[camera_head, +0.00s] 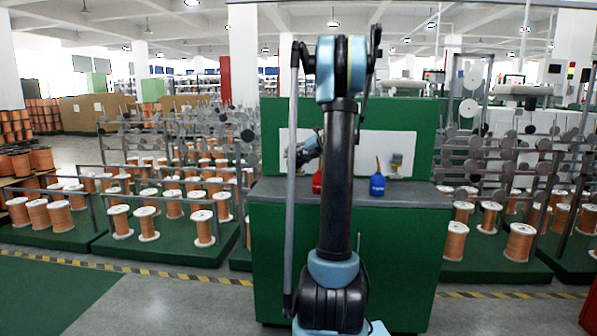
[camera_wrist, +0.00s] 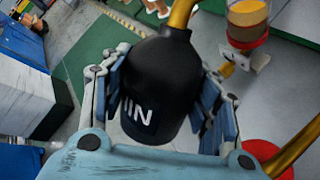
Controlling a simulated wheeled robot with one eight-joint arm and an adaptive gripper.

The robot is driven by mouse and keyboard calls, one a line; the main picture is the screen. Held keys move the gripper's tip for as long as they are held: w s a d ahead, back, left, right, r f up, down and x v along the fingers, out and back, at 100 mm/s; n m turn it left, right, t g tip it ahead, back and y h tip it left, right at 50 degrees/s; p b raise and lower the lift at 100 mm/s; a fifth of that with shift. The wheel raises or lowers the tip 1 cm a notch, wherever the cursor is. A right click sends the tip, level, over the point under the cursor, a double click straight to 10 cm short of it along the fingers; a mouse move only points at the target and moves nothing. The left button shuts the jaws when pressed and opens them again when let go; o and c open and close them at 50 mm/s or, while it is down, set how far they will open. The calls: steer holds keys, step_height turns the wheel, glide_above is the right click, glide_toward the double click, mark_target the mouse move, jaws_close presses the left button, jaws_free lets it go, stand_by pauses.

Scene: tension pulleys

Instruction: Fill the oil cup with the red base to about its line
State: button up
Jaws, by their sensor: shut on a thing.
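My gripper (camera_wrist: 160,98) is shut around a black oil can (camera_wrist: 155,75) with white letters, part of which read "IN". The can's brass spout (camera_wrist: 181,13) runs out of the top of the wrist view, so its tip is hidden. An oil cup (camera_wrist: 247,13) with a red base (camera_wrist: 246,39) stands at the top right of the wrist view, apart from the can body. Amber colour shows in its clear body; its top is cut off and I cannot make out the line. In the head view my arm hides most of the gripper and the can.
A red can (camera_head: 317,183) and a blue can (camera_head: 377,183) stand on the grey bench top (camera_head: 415,195). The red can (camera_wrist: 272,160) and a brass spout (camera_wrist: 298,146) show low right in the wrist view. A brass-coloured fitting (camera_head: 396,163) is by the white panel (camera_head: 403,143).

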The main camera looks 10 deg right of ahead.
steer(key=shift+w+f+n+t, duration=0.1)
steer(key=shift+f+n+t, duration=0.25)
steer(key=shift+f, duration=0.2)
steer(key=shift+w+d+r+n+t, duration=0.1)
steer(key=shift+w+r+n+t, duration=0.1)
steer(key=shift+w+n+t, duration=0.4)
steer(key=shift+w+d+r+n+t, duration=0.3)
steer(key=shift+w+n+t, duration=0.2)
steer(key=shift+n+t, duration=0.35)
steer(key=shift+a, duration=0.1)
